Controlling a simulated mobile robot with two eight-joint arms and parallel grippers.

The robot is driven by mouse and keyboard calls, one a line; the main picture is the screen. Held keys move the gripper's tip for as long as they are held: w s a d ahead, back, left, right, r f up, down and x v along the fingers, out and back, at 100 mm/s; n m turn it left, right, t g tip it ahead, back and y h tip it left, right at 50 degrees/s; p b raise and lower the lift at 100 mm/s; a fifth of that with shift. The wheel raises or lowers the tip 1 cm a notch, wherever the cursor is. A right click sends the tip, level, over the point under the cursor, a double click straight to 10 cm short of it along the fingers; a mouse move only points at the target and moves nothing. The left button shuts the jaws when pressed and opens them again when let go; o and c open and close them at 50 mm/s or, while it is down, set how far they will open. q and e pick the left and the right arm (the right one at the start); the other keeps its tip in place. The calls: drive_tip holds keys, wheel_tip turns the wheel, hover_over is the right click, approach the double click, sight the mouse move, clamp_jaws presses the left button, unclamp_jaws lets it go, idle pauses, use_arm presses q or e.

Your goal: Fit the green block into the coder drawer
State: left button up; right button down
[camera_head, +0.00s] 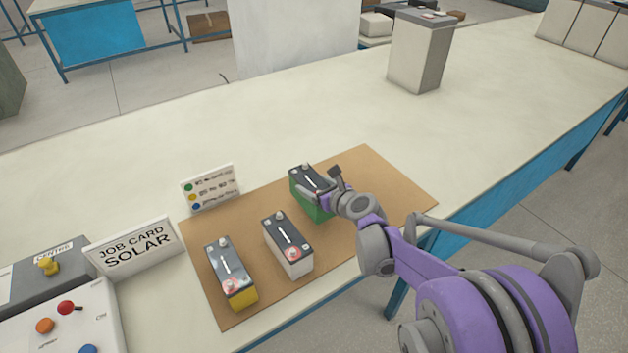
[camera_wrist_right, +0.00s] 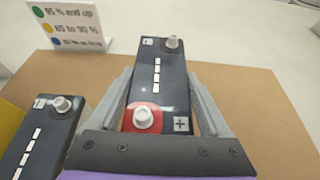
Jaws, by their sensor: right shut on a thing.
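In the right wrist view the dark top of the block (camera_wrist_right: 160,85) shows between the two grey fingers, with a red-ringed terminal near the palm. The block looks upright; I cannot tell whether it rests on the mat or is slightly lifted. I see nothing clearly marked as the coder drawer. My left gripper is not in view.
A white battery (camera_head: 288,245) and a yellow one (camera_head: 231,272) stand on the mat to the left. A colour key card (camera_head: 211,187) and a job card reading SOLAR (camera_head: 135,248) stand behind. A button panel (camera_head: 65,315) is at lower left, a tall grey-topped box (camera_head: 417,55) at the back.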

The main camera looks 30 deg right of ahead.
drive_tip(key=shift+f, duration=1.9)
drive_tip(key=shift+b, duration=0.3)
drive_tip(key=shift+f, duration=0.2)
unclamp_jaws()
drive_tip(key=shift+r, duration=0.1)
